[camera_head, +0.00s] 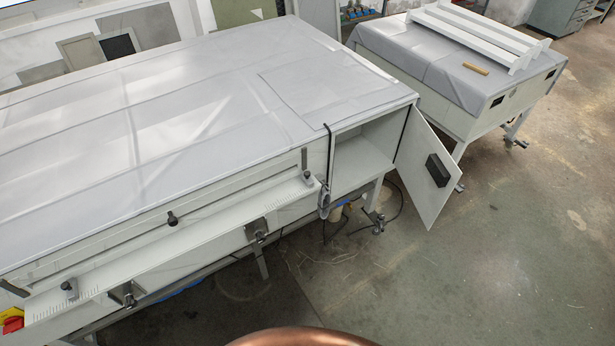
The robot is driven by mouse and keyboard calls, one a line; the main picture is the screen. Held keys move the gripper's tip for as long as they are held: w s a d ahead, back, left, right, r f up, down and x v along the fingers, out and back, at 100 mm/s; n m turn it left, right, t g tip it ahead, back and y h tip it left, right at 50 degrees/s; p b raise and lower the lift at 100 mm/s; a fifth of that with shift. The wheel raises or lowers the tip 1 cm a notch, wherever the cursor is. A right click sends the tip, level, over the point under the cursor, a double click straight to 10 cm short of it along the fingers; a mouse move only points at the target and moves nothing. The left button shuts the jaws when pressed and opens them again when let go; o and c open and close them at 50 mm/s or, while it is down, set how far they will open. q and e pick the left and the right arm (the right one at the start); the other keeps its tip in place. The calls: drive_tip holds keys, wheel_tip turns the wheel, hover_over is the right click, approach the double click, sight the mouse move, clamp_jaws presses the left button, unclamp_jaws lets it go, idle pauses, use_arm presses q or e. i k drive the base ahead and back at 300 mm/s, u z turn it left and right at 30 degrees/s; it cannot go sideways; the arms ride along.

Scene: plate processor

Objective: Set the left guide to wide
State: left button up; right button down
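The plate processor (185,120) is a long grey-white machine on the left side of the view. A white ledge (190,238) runs along its front, with rows of fine scale marks near its left and right ends. A dark knob (69,288) on a small metal block stands at the ledge's left end, beside the left marks. A similar knob (308,178) stands at the right end. A third dark knob (172,218) sits on the front face between them. I cannot read the marks or tell the guide setting. Neither of my grippers is in view.
A red and yellow switch (12,322) is at the lower left. Dark clamps (256,230) hang below the ledge. A compartment door (428,170) stands open at the machine's right end. A second covered table (455,65) stands behind. The floor (500,250) at right is mostly clear.

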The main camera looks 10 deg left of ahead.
sight(70, 286)
drive_tip(key=u, duration=2)
drive_tip(key=k, duration=0.3)
drive_tip(key=u, duration=0.4)
drive_tip(key=i, duration=0.35)
drive_tip(key=u, duration=0.8)
drive_tip(key=k, duration=0.15)
drive_tip(key=z, duration=1.1)
